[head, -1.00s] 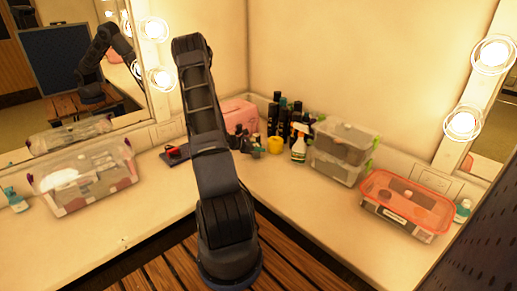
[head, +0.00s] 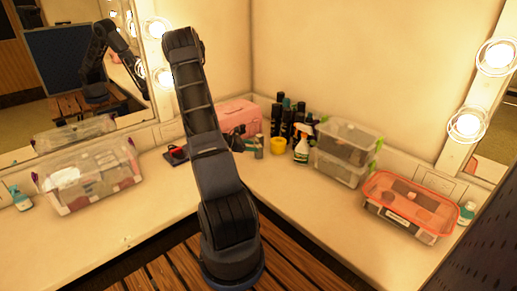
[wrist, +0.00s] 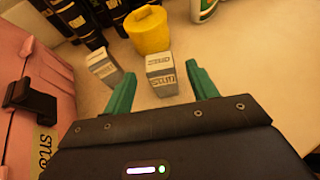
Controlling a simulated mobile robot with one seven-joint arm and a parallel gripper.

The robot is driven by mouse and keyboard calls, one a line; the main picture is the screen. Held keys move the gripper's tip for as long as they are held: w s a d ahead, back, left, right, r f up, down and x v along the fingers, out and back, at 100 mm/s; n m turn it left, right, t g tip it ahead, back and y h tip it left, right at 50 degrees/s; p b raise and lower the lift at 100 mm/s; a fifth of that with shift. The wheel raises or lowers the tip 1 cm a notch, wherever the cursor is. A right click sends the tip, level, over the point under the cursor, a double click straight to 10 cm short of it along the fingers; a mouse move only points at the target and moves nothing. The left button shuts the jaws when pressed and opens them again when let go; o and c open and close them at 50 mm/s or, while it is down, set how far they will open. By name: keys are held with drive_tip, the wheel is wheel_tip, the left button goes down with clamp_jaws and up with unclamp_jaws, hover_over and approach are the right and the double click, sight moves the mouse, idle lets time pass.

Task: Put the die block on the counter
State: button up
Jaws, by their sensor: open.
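In the wrist view, a small grey-white block (wrist: 161,76) with dark lettering on its faces stands on the counter (wrist: 225,50), between and just ahead of my gripper's green fingertips. My gripper (wrist: 162,89) is open, with one finger to each side of that block and nothing clamped. A second similar lettered block (wrist: 103,69) stands to the left, outside the left finger. I cannot tell for certain which of the two is the die block. In the head view my arm hides most of my gripper.
A yellow cylinder (wrist: 148,30) stands right behind the blocks, with dark bottles (wrist: 75,18) behind left. A pink case (wrist: 30,105) is close on the left. A spray bottle (head: 302,147), stacked clear boxes (head: 345,152) and an orange-lidded box (head: 411,203) stand right.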

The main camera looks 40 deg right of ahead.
drive_tip(key=s+a+r+m+t+y, duration=0.2)
drive_tip(key=a+r+m+y, duration=0.15)
drive_tip(key=a+r, duration=0.85)
drive_tip(key=s+a+r+m+t+y, duration=0.15)
drive_tip(key=a+r+m, duration=0.35)
drive_tip(key=a+r, duration=0.7)
drive_tip(key=s+a+r+m+t+y, duration=0.2)
drive_tip(key=s+a+r, duration=0.4)
drive_tip(key=a, duration=0.5)
drive_tip(key=s+a+r+m+t+y, duration=0.3)
drive_tip(key=s+a+r+t+y, duration=0.1)
drive_tip(key=s+a, duration=0.7)
wheel_tip(320, 180, up, 2)
drive_tip(key=shift+r+y, duration=0.1)
drive_tip(key=shift+y, duration=0.7)
drive_tip(key=shift+s+a+t, duration=0.1)
drive_tip(key=shift+t, duration=0.15)
